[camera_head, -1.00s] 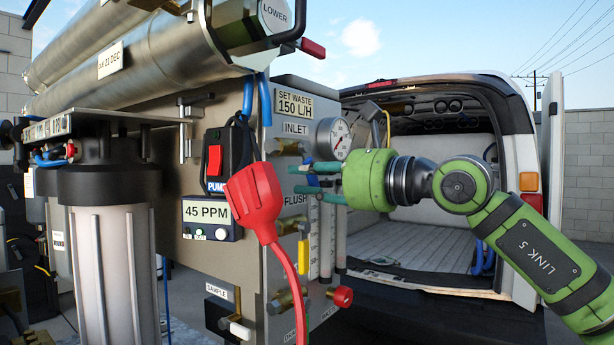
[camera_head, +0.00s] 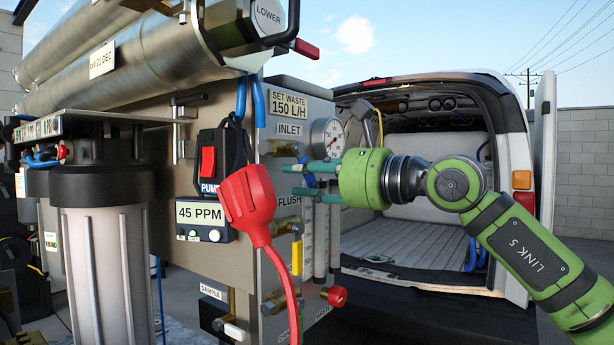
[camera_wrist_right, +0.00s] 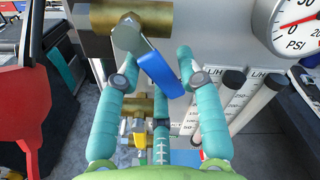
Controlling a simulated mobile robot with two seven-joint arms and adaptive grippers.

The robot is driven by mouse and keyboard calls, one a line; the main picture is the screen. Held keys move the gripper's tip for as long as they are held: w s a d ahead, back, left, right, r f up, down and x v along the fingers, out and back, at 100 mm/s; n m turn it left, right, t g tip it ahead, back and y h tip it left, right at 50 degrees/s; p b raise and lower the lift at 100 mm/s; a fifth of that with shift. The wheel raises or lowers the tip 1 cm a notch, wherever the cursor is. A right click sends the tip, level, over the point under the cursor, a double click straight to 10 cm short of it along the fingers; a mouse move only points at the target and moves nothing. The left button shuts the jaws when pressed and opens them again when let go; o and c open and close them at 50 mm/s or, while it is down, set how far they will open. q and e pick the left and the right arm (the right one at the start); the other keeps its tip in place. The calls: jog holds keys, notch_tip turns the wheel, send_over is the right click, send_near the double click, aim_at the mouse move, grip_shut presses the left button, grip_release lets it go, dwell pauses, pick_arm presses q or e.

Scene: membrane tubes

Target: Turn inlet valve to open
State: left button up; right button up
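The inlet valve shows in the right wrist view as a brass body (camera_wrist_right: 110,17) with a blue lever (camera_wrist_right: 158,74) slanting down to the right from its hex nut. In the head view the INLET label (camera_head: 290,129) marks the panel above it, and my fingers largely hide the lever. My right gripper (camera_head: 287,179) is at the panel below that label. Its teal fingers are spread apart, with the lever between the two upper fingers (camera_wrist_right: 160,84). The lever's end is close to the right finger; I cannot tell whether they touch. My left gripper is not in view.
A pressure gauge (camera_head: 327,138) is just right of the valve. Flow tubes (camera_head: 321,240) and a yellow-handled valve (camera_head: 297,257) are below. A red plug (camera_head: 248,196) with its cable hangs in front of the panel at left. An open van (camera_head: 430,235) stands behind.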

jog(key=v, duration=1.2)
